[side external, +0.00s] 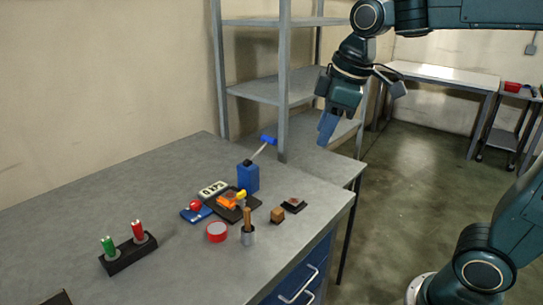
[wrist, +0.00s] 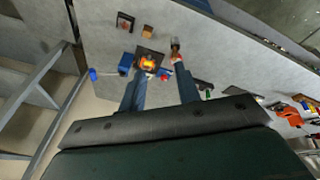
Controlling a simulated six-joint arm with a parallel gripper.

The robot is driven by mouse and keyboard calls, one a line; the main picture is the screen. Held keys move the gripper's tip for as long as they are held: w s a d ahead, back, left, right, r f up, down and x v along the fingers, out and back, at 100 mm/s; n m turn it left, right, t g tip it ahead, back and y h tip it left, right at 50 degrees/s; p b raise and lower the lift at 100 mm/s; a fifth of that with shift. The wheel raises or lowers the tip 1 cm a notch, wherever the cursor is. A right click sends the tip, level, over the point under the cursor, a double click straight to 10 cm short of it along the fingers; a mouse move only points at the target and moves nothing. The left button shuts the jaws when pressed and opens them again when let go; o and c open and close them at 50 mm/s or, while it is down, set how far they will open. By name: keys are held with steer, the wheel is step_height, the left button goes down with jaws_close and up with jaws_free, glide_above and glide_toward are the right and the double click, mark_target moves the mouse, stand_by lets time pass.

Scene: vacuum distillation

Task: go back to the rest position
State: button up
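My gripper (side external: 327,128) hangs in the air in the side view, near the metal shelf and above the level of the workbench (side external: 160,190). Its blue fingers point down. In the wrist view the two fingers stand apart with nothing between them, so the gripper (wrist: 160,80) is open and empty. The bench items lie well beyond the fingertips. The upper arm reaches in from the top right of the side view.
On the bench are a blue box (side external: 248,178) with a blue-handled tool, a dark plate (side external: 226,213) with orange parts, a red ring (side external: 217,232), a metal cup (side external: 248,238), a wooden block (side external: 278,215) and a black rack (side external: 128,255). A grey shelf (side external: 285,90) stands behind.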

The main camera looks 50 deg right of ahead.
steer(key=s+f+m+t, duration=0.1)
steer(key=s+f+m, duration=0.1)
steer(key=s, duration=0.4)
steer(key=s+f+m+t, duration=0.1)
steer(key=s+f+m, duration=0.2)
steer(key=s, duration=0.4)
steer(key=shift+s+f+m, duration=0.15)
steer(key=shift+s+m, duration=0.1)
steer(key=shift+m, duration=0.55)
